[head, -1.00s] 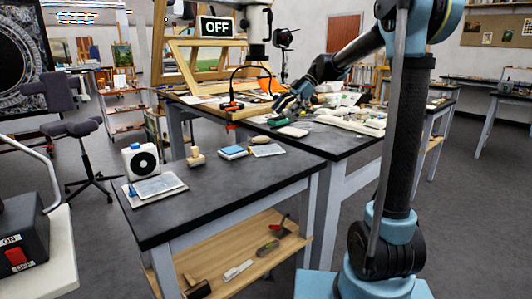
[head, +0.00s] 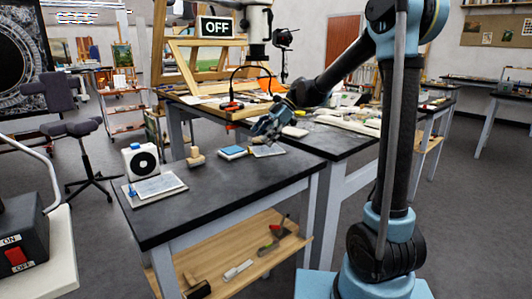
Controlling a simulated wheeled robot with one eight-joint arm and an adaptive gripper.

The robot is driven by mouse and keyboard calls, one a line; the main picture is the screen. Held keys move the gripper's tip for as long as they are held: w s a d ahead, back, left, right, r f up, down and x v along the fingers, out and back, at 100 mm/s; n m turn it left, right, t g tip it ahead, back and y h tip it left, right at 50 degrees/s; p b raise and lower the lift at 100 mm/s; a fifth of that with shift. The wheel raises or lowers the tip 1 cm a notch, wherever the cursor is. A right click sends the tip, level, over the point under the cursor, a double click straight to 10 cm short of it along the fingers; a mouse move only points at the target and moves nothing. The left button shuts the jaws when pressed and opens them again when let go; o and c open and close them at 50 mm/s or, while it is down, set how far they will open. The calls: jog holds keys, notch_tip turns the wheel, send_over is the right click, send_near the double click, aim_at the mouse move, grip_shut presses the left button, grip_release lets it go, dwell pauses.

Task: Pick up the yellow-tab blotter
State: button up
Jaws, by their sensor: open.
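I cannot make out a yellow tab on anything, so I cannot tell for sure which thing is the yellow-tab blotter. On the near dark table (head: 235,190) a small wooden block with a knob (head: 196,158) stands upright near the back. Right of it lie a blue-topped block (head: 232,152) and a flat grey pad (head: 267,151). A grey pad on a white board (head: 158,186) lies at the left. My gripper (head: 262,134) is open and empty, pointing down in front of the grey pad's far edge as pictured; its height above the table is hard to judge.
A white box with a black disc (head: 140,160) stands at the table's left. Behind, a second bench (head: 330,142) carries a pale block (head: 294,131), papers and tools beneath a wooden easel (head: 203,60). The near table's front and right are clear.

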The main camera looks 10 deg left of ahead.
aim_at(252, 151)
jog(key=x, duration=0.5)
jog(key=shift+c, duration=0.2)
jog(key=c, duration=0.6)
